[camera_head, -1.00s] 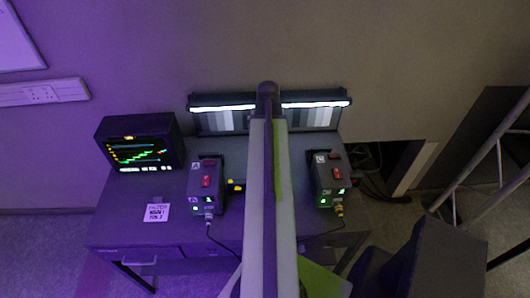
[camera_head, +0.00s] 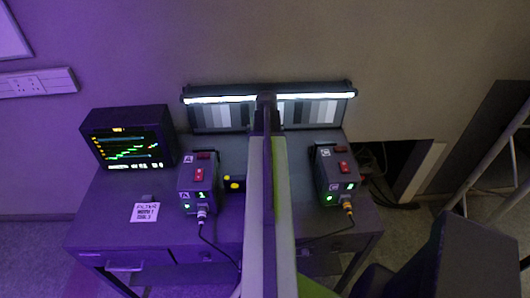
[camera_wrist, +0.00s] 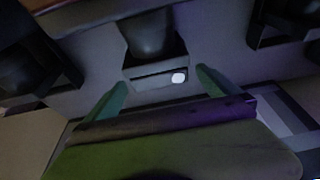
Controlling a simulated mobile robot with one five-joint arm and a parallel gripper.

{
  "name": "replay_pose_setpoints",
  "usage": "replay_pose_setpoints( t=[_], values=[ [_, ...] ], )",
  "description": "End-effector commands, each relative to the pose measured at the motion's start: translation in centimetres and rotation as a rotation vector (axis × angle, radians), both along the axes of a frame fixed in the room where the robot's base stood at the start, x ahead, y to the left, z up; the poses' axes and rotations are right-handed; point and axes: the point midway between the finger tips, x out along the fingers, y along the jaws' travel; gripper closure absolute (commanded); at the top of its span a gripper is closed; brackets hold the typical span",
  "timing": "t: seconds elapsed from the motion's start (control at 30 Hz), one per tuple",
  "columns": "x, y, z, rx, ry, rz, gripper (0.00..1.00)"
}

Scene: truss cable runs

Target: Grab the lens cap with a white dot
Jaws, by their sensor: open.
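In the wrist view, a white dot shows on a dark grey slab-like piece that I take to be the lens cap (camera_wrist: 150,79). It lies just beyond and between the two green fingers of my gripper (camera_wrist: 161,78), below a dark rounded body. The gripper is open, with nothing visibly held. I cannot tell whether the fingertips touch the cap. In the head view my arm covers the middle of the desk, and the white-dotted cap does not show there. A dark piece with yellow dots (camera_head: 234,184) sits left of my arm.
A lit chart panel (camera_head: 220,112) stands at the back. A dark chair-like shape (camera_head: 440,250) is at right.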

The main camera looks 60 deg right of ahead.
Motion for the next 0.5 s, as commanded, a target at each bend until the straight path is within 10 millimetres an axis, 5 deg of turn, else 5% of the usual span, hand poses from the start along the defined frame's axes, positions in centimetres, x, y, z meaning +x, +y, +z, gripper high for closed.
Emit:
replay_pose_setpoints(
  t=[0.03,0.13,0.4,0.5],
  values=[
    [0.3,-0.5,-1.8,0.000,0.000,0.000,0.00],
    [0.6,-0.8,-3.2,0.000,0.000,0.000,0.00],
    [0.7,-0.8,-3.0,0.000,0.000,0.001,0.01],
    [0.7,-0.8,-3.0,0.000,0.000,0.001,0.14]
  ],
)
